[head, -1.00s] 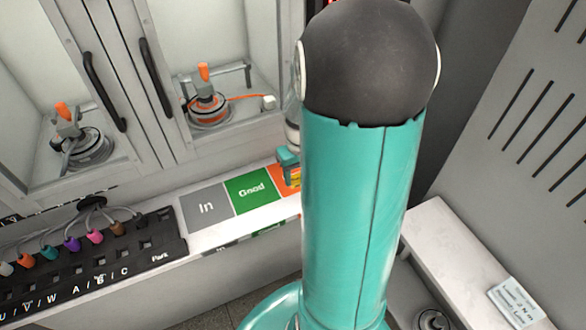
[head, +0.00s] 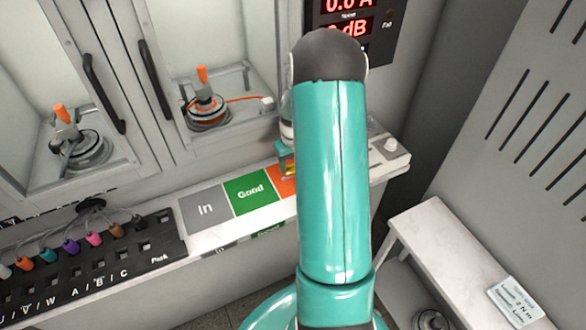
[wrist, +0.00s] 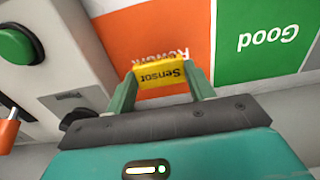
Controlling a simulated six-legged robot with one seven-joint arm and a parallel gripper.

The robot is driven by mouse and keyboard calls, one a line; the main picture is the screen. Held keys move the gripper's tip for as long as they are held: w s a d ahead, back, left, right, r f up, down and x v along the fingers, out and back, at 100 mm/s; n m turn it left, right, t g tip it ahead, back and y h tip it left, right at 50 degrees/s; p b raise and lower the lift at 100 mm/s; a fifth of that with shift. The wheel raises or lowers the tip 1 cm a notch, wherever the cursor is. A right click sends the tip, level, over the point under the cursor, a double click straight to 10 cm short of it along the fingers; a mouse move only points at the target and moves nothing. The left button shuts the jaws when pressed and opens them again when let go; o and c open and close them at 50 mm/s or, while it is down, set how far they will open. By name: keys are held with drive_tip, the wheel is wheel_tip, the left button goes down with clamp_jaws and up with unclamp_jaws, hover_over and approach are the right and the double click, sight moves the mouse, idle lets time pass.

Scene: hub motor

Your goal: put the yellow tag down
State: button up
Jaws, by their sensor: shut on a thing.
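The yellow tag (wrist: 161,74) reads "Sensor" and is held between the two fingers of my gripper (wrist: 163,84) in the wrist view. The tag appears upside down there, in front of the orange "Rework" area (wrist: 135,30). I cannot tell whether it touches the surface. In the head view my gripper (head: 286,160) is at the edge of the orange area (head: 282,182), right of the green "Good" area (head: 250,192). My arm covers much of that spot, and only a sliver of yellow shows.
The grey "In" area (head: 205,210) lies left on the shelf. A black rack with coloured plugs (head: 85,262) is at lower left. A green button (wrist: 18,46) on a grey box stands beside my gripper. Two cabinet doors stand behind the shelf. A white bench (head: 450,250) is at right.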

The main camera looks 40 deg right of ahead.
drive_tip(key=shift+f, duration=1.2)
drive_tip(key=shift+f, duration=0.15)
drive_tip(key=o, duration=1)
